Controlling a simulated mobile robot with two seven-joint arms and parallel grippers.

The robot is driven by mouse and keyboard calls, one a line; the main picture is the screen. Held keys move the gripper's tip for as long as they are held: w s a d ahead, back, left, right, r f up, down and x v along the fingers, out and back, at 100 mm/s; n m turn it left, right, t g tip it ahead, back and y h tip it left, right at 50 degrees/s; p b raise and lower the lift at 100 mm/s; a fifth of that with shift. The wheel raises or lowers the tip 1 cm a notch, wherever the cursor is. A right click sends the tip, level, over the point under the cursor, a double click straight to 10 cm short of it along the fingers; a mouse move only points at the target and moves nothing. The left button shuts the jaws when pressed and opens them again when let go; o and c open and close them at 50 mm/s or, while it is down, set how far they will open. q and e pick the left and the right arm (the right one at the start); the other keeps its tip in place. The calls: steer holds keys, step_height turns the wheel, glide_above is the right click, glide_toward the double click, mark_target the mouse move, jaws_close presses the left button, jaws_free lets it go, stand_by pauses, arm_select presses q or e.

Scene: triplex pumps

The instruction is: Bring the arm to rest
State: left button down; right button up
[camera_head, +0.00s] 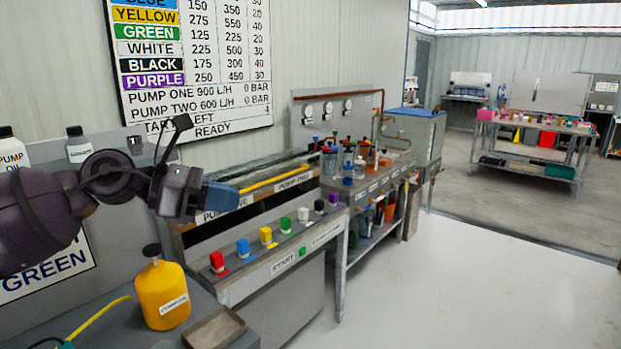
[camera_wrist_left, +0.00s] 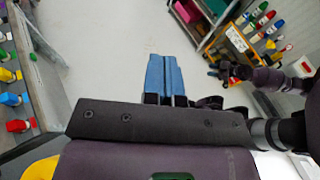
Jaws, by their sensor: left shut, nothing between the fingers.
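My left arm comes in from the left in the head view, and its gripper (camera_head: 222,197) is held in the air in front of the pump bench, above the near end of the button panel (camera_head: 262,262). Its blue fingers are together and empty. In the left wrist view the gripper (camera_wrist_left: 165,75) shows its two blue fingers side by side with nothing between them, pale floor behind. Dark arm links of mine (camera_wrist_left: 268,80) show at the right of that view; I make out no right gripper fingers there.
The panel has red (camera_head: 217,262), blue, yellow, green, white, black and purple buttons. A yellow bottle (camera_head: 163,293) and a small tray (camera_head: 214,328) stand at the front left. A bench with several bottles (camera_head: 352,160) stands beyond. The floor (camera_head: 450,270) at the right is clear.

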arm_select(q)
steer(key=a+f+m+t+y, duration=0.4)
steer(key=f+m+t, duration=0.3)
steer(key=f+m, duration=0.7)
steer(key=a+f+m+t+y, duration=0.35)
steer(key=f+m+t, duration=0.4)
steer(key=m, duration=1.25)
steer(key=s+a+f+n+g+y, duration=0.3)
steer(key=s+f+n, duration=0.2)
steer(key=s+f, duration=0.8)
steer(key=s+a+f+n+g+y, duration=0.3)
steer(key=s+f+n, duration=0.3)
steer(key=s+f, duration=0.8)
steer(key=shift+s+a+n+g, duration=0.3)
steer(key=shift+s+a+g, duration=0.05)
steer(key=shift+g, duration=0.4)
steer(key=shift+y, duration=0.25)
